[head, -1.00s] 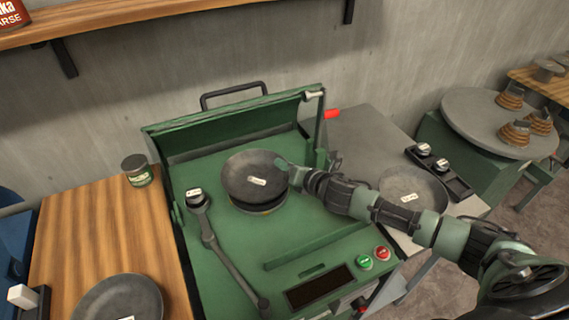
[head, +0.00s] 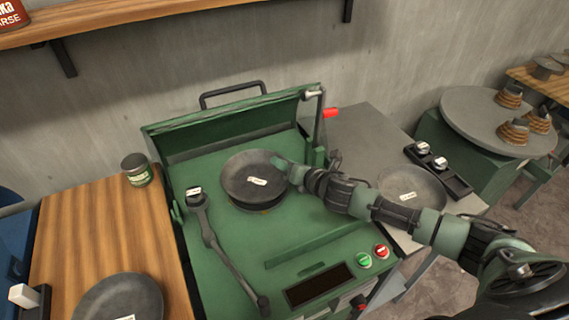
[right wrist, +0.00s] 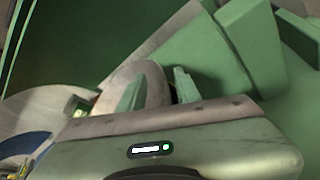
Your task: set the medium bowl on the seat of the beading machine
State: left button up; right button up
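A dark grey bowl (head: 245,168) with a small white label sits at the round seat in the middle of the green beading machine (head: 330,235); I take it for the medium bowl, though its label is too small to read. The bowl looks upright and covers nearly all of the seat. My right gripper (head: 287,172) comes in from the right and is shut on the bowl's right rim. In the right wrist view, the bowl (right wrist: 150,78) shows between the two fingers (right wrist: 158,90). Whether the bowl fully touches the seat is hard to tell. My left gripper is out of view.
The machine's lever arm (head: 212,240) with a roller head stands left of the bowl. Another dark bowl (head: 118,298) lies on the wooden table (head: 90,235). A grey bowl (head: 410,182) lies on the grey side table, beside a black tray (head: 452,180). A green can (head: 137,170) stands at the left.

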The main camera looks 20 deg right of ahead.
jog(key=shift+s+d, duration=0.1)
jog(key=shift+s, duration=0.05)
jog(key=shift+s, duration=0.25)
jog(key=b+v, duration=0.1)
jog(key=v, duration=0.6)
jog(key=shift+r, duration=0.1)
